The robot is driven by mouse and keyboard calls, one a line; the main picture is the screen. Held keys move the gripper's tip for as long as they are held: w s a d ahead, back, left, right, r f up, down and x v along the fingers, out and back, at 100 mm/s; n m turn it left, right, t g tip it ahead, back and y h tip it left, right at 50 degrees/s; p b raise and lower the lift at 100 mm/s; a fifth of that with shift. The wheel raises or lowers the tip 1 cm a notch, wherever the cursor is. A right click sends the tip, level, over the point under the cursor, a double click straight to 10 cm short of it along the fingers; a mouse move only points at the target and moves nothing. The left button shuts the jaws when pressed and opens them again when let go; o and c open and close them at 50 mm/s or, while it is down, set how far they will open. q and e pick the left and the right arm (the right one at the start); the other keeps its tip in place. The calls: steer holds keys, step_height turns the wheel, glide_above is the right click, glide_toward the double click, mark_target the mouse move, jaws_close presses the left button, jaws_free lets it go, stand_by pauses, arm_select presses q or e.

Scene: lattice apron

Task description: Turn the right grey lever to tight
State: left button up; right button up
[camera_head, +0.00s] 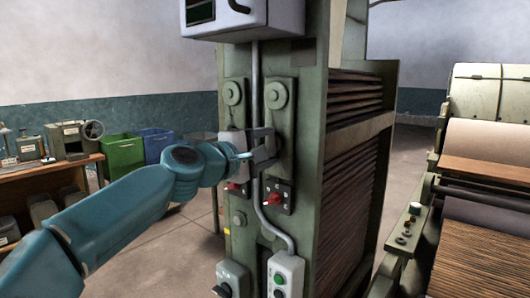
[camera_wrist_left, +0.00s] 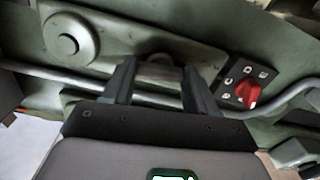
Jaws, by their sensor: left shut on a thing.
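The green machine post (camera_head: 310,130) carries two upright plates, each with a round boss at its top. My left gripper (camera_head: 266,148) is at the middle of the right plate (camera_head: 280,122). In the left wrist view its two dark fingers (camera_wrist_left: 158,82) stand on either side of a small grey rounded part, the right grey lever (camera_wrist_left: 160,60), and are shut on it. The fingers and wrist hide most of the lever, so I cannot tell its angle. The left plate (camera_head: 233,112) is partly covered by my gripper; its lever is hidden. My right gripper is not in view.
Red knobs (camera_head: 272,198) sit below the plates; one shows in the left wrist view (camera_wrist_left: 248,94). A grey conduit (camera_head: 255,90) runs between the plates to a button box (camera_head: 288,272). A roller machine (camera_head: 480,150) stands right, a bench (camera_head: 40,180) and bins left.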

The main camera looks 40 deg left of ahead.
arm_select(q)
steer(key=shift+f+m, duration=0.15)
steer(key=shift+m, duration=0.45)
steer(key=o, duration=1.1)
steer(key=shift+s, duration=0.1)
steer(key=shift+c, duration=0.2)
steer(key=s+a+b, duration=0.1)
steer(key=s+b, duration=0.3)
steer(key=s, duration=1.2)
steer(key=shift+s+a, duration=0.15)
